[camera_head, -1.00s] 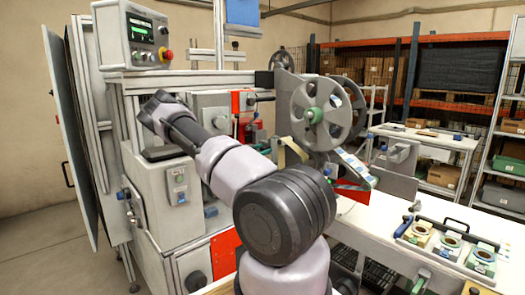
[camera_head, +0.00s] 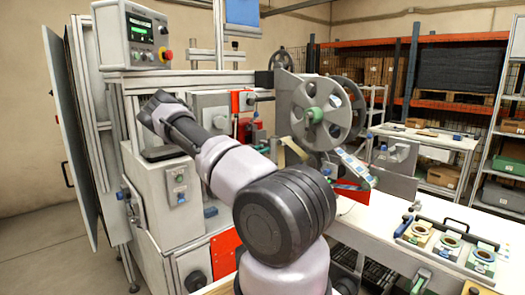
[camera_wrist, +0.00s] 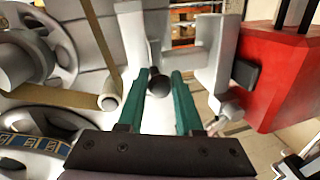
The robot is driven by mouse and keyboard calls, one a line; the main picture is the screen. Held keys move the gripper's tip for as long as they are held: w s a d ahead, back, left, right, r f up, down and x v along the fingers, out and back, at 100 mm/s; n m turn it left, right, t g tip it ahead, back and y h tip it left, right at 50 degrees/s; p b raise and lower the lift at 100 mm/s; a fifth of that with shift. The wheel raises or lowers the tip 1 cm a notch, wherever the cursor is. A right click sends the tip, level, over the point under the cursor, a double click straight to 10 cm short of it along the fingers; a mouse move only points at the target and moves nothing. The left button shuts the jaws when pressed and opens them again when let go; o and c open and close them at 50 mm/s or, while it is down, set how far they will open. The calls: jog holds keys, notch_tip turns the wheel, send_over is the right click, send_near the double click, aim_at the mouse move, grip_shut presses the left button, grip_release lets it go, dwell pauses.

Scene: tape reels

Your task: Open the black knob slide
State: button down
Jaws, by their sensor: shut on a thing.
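The black knob (camera_wrist: 158,84) shows in the middle of the wrist view, on a pale metal slide bracket (camera_wrist: 184,58). My gripper (camera_wrist: 160,76) has two green fingers, one on each side of the knob, and is shut on it. In the head view my arm crosses in front of the machine (camera_head: 165,190). The gripper and the knob cannot be made out there.
A red block (camera_wrist: 285,75) stands close on the right in the wrist view. Grey reels (camera_wrist: 40,50) and a tan tape (camera_wrist: 60,97) are close on the left. In the head view a large reel (camera_head: 322,112) stands behind my arm, and a white table (camera_head: 400,225) lies to the right.

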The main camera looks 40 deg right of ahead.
dwell(0.8)
jog(key=w, duration=0.7)
jog(key=shift+a, duration=0.35)
jog(key=shift+w, duration=0.1)
jog(key=c, duration=0.6)
grip_release()
